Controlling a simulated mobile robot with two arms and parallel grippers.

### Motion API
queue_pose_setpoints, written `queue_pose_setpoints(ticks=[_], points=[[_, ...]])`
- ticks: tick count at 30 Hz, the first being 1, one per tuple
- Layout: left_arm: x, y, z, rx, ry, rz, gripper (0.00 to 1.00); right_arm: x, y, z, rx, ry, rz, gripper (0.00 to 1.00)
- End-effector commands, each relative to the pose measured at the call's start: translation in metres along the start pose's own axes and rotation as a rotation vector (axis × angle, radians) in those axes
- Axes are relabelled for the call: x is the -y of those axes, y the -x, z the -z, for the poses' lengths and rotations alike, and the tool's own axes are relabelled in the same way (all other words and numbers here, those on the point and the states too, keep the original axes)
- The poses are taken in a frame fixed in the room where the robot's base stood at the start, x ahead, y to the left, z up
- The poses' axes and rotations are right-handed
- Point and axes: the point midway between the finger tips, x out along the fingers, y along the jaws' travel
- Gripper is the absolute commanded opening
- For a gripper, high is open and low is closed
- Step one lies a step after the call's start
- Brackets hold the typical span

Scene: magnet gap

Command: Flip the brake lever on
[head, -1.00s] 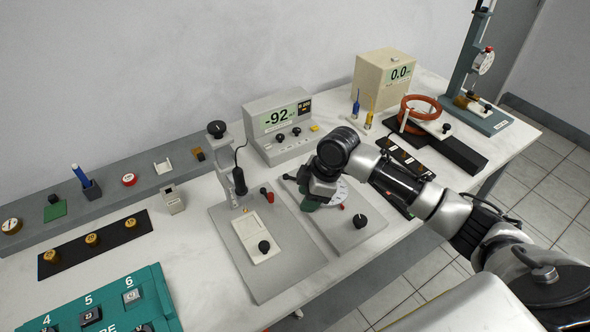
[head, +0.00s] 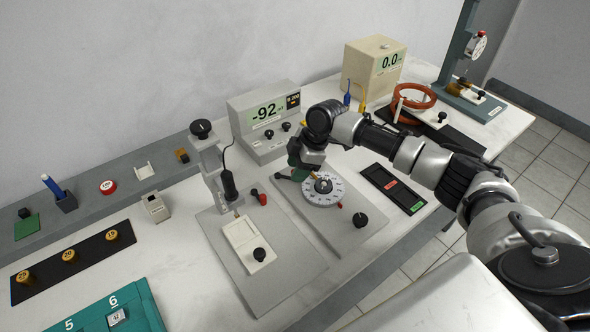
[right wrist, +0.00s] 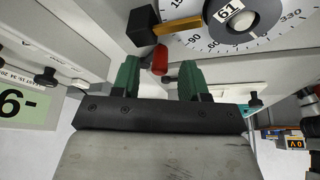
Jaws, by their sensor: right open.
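A rotary table with a white degree dial (head: 323,191) sits on a grey base plate (head: 352,238). My right gripper (head: 296,174) is low at the dial's back left edge. In the right wrist view its two green fingers (right wrist: 159,80) are apart. A small red-capped piece (right wrist: 160,60) stands between and just beyond the fingertips, beside a black block (right wrist: 142,25) and a brass-coloured pointer at the dial (right wrist: 235,20). I cannot tell whether a finger touches it. A red knob (head: 340,205) shows at the dial's front right. Which piece is the brake lever is unclear. My left gripper is out of view.
A grey stand with a black probe (head: 229,184) is left of the dial. A meter reading -92 (head: 265,112) stands behind it. A black knob (head: 360,219) is at the plate's right. A black tray (head: 392,188) lies farther right.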

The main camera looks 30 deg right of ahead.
Motion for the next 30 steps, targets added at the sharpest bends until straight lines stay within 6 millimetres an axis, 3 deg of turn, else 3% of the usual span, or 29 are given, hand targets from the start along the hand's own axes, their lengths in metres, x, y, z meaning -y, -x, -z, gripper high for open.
queue_pose_setpoints(ticks=[6,14,22,30], points=[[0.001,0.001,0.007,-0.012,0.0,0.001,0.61,0.0,-0.015,0.0,0.001,0.0,-0.001,0.44],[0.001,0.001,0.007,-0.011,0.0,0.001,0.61,0.0,-0.016,0.0,0.001,0.001,-0.001,0.44],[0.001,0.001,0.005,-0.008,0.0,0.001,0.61,0.0,-0.016,0.0,0.001,0.0,-0.001,0.03],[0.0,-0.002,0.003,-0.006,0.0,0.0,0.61,-0.003,-0.017,-0.001,-0.001,0.056,0.024,0.0]])
